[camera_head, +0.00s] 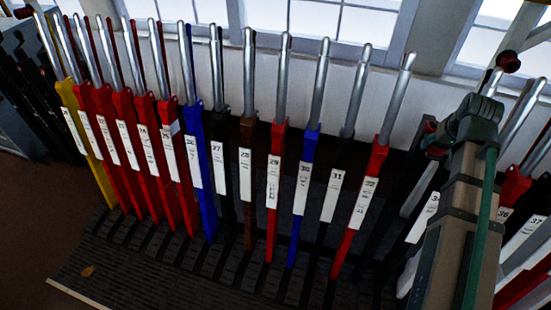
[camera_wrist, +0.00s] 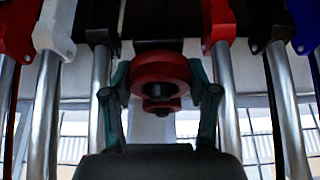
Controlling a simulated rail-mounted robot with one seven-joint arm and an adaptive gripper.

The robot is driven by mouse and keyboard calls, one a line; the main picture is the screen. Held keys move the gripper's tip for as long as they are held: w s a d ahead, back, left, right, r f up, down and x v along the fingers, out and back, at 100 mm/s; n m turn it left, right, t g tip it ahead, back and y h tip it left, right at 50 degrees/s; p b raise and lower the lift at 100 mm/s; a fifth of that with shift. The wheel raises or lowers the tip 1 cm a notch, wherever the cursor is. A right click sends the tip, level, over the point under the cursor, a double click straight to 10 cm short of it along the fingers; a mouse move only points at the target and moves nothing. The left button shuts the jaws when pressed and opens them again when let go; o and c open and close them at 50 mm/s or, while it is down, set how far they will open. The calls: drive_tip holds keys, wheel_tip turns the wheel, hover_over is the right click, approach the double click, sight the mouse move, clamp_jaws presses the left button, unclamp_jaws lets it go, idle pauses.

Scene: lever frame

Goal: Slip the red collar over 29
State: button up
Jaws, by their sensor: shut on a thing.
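The red collar (camera_wrist: 160,68) is a thick ring with a dark hole, seen in the wrist view. My gripper (camera_wrist: 160,84) is shut on it, with a green finger on each side. In the head view a small red patch (camera_head: 431,126) left of my arm may be this collar; the gripper there is mostly hidden. Lever 29 (camera_head: 274,165) stands mid-row in the head view, red below with a white number plate. Its bare silver handle (camera_head: 282,80) points up. The collar is well to the right of lever 29 and apart from it.
Black-and-brown lever 28 (camera_head: 247,130) and blue lever 30 (camera_head: 304,175) stand close on either side of 29. Lever 31 (camera_head: 333,190) and red lever 32 (camera_head: 362,195) stand between 29 and my arm. Windows (camera_head: 345,25) lie behind. A red round knob (camera_head: 509,61) is at upper right.

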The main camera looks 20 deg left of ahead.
drive_tip(key=shift+r+p, duration=3.05)
drive_tip(key=shift+r, duration=1.2)
